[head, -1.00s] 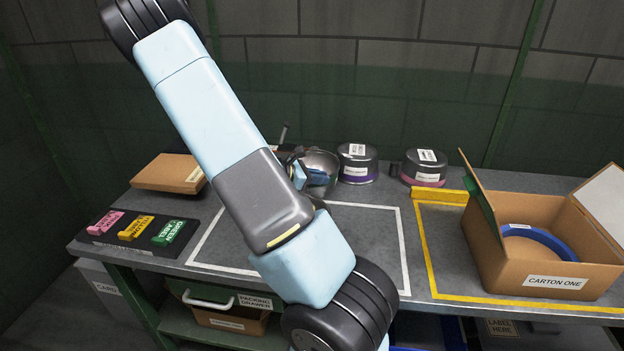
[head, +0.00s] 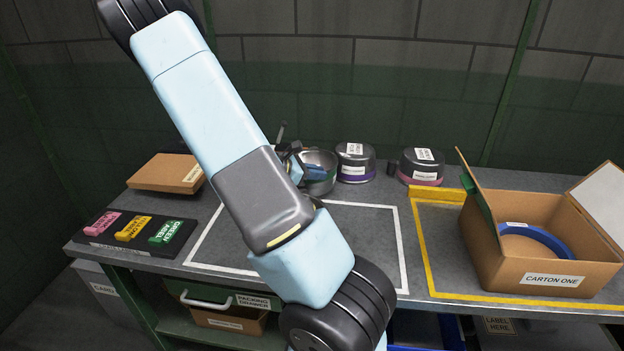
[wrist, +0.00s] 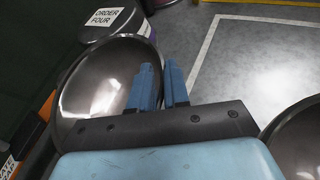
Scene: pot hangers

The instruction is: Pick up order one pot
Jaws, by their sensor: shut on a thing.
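An open, shiny metal pot (head: 322,172) stands at the back of the bench, partly hidden behind my arm. In the wrist view the pot (wrist: 95,85) fills the left side. My gripper (wrist: 160,87) is shut on the pot's near right wall, with one blue finger inside the rim and the other outside. In the head view my gripper (head: 298,168) is at the pot's left side, mostly hidden by my arm. I see no readable label on this pot, and cannot tell whether it is clear of the bench.
A purple-banded pot (head: 355,165) and a pink-banded pot (head: 421,168) stand to the right; the wrist view shows an "ORDER FOUR" label (wrist: 104,17). Carton one (head: 549,280) stands open at right with a blue ring inside. Label blocks (head: 133,230) lie left.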

